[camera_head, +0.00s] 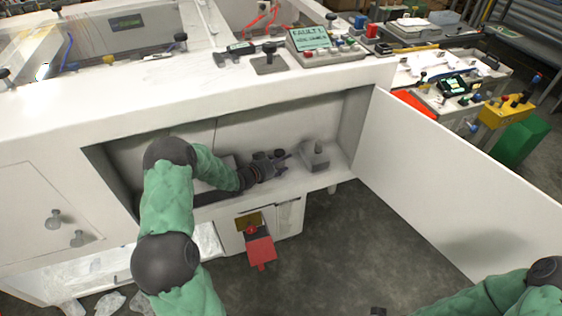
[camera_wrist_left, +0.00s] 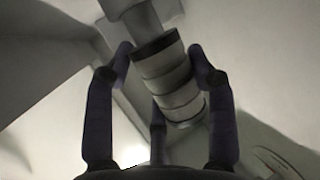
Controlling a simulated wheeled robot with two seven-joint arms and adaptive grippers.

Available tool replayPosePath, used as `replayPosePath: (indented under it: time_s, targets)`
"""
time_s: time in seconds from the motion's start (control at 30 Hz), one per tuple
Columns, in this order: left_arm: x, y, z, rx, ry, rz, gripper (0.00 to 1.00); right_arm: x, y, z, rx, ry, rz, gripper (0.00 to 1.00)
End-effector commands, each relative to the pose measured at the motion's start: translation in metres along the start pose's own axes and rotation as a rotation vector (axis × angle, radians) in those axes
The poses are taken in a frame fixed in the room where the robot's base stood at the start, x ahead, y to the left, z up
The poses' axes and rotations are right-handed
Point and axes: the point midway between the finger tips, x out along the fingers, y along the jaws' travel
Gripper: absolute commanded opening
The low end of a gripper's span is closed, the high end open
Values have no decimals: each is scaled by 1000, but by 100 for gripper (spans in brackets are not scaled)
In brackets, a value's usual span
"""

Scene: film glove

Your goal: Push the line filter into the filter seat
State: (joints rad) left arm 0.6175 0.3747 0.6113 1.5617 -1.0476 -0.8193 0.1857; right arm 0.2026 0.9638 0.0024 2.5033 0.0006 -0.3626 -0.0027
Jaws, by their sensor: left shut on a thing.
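The line filter (camera_wrist_left: 168,82) is a banded grey and dark cylinder. It lies tilted between the dark fingers of my left gripper (camera_wrist_left: 162,58) in the left wrist view. My left gripper is shut on it. In the head view this gripper (camera_head: 268,165) is inside the open compartment, left of a grey block (camera_head: 315,156) that looks like the filter seat. A grey block with a round neck (camera_wrist_left: 125,8) lies beyond the filter's upper end in the wrist view; I cannot tell whether they touch. The filter is hard to make out in the head view.
The compartment's white walls and floor (camera_head: 325,178) enclose my left forearm. The open white door (camera_head: 460,175) stands to the right. A red box (camera_head: 260,247) hangs below the compartment. A control panel (camera_head: 318,40) and tools sit on the machine top.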

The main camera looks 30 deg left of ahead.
Motion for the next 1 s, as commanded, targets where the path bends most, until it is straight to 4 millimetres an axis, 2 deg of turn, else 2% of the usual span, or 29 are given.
replayPosePath:
  time_s: [0.8, 0.83, 0.9, 0.93, 1.0]
  targets:
    - [5, 0, 17, 0, 1, -1, 17, 12, 4, 0, 0, 0, 0, 60]
    - [5, 0, 17, 0, 1, -1, 59, 12, 4, 0, 0, 0, 0, 60]
    - [5, 0, 16, 0, 1, -1, 78, 12, 4, 0, 0, 0, 0, 60]
    - [5, 0, 16, 0, 1, -1, 83, 12, 4, 0, 0, 0, 0, 60]
    - [5, 0, 16, 0, 0, -1, 83, 11, 4, 0, 0, 0, 0, 60]
